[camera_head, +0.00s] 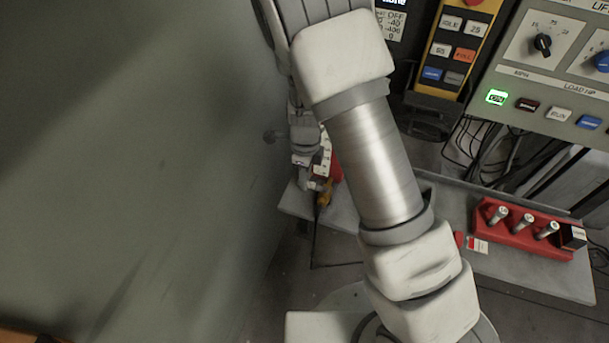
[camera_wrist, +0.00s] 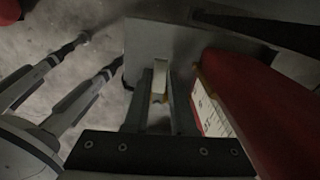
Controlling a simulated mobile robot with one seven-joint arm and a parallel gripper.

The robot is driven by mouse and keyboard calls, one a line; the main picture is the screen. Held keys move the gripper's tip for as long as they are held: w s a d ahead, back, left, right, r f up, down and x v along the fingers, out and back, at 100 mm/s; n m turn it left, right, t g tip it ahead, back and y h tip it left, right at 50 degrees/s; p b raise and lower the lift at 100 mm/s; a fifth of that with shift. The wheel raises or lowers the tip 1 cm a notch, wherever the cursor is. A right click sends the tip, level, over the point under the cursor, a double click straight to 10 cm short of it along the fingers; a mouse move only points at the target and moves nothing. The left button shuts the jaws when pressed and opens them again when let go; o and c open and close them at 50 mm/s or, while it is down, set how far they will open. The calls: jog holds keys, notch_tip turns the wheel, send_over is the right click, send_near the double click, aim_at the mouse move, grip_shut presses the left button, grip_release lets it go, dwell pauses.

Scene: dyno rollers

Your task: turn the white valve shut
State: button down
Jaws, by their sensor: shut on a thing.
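My gripper (camera_wrist: 160,92) is shut on a small pale piece (camera_wrist: 160,76) between its fingertips in the wrist view. I take this piece to be the white valve; only its upper end shows, and the fingers hide the rest. How far the valve is turned cannot be told. In the head view, the end of my arm reaches down by the grey wall, and the fingers and valve are too small and covered to make out.
A red body with a white label (camera_wrist: 208,112) stands close to the right of my fingers. A grey bench (camera_head: 540,277) bears a red tray (camera_head: 520,242) of metal cylinders. A control panel (camera_head: 560,75) is at upper right. A large grey wall (camera_head: 130,150) fills the left.

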jog(key=shift+w+d+m, duration=0.1)
jog(key=shift+w+m, duration=0.15)
jog(key=shift+m, duration=0.25)
jog(key=c, duration=0.7)
grip_release()
jog(key=shift+c, duration=0.2)
notch_tip(320, 180, up, 18)
jog(key=p, duration=0.3)
jog(key=shift+f+p, duration=0.25)
jog(key=shift+p, duration=0.1)
